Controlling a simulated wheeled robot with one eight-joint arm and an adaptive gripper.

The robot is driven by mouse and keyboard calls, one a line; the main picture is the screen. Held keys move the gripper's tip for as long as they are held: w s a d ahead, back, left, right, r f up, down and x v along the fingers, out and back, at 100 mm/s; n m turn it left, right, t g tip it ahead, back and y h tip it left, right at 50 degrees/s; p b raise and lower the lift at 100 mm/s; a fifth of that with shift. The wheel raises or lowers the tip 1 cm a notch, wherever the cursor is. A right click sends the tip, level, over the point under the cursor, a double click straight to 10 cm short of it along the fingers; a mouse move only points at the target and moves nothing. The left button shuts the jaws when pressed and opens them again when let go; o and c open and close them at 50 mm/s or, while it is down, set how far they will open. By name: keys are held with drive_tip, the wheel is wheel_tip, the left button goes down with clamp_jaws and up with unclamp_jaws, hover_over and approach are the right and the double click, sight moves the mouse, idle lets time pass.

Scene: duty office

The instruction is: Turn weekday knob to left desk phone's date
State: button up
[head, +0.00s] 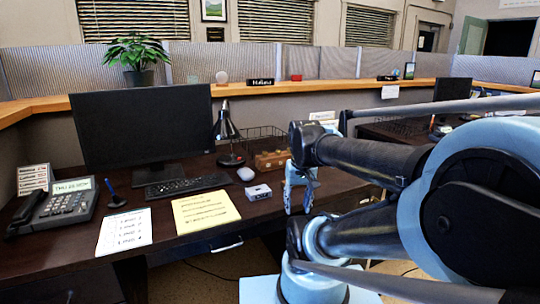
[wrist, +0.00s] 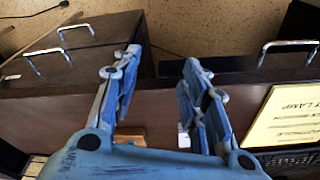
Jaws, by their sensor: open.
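The left desk phone (head: 66,204) stands at the left of the desk with a lit greenish display.
A yellow sheet (head: 205,211) and a white list (head: 125,231) lie at the desk's front. Drawer handles (wrist: 290,46) jut from the desk front.

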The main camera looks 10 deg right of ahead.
drive_tip(key=w+r+m, duration=0.1)
drive_tip(key=w+r, duration=0.7)
drive_tip(key=r, duration=0.1)
wheel_tip(320, 180, up, 11)
drive_tip(key=m+g, duration=0.2)
drive_tip(key=m, duration=0.3)
hover_over(265, 152)
wheel_tip(265, 152, down, 16)
drive_tip(key=shift+w+f, duration=0.15)
drive_tip(key=shift+f, duration=0.05)
clamp_jaws()
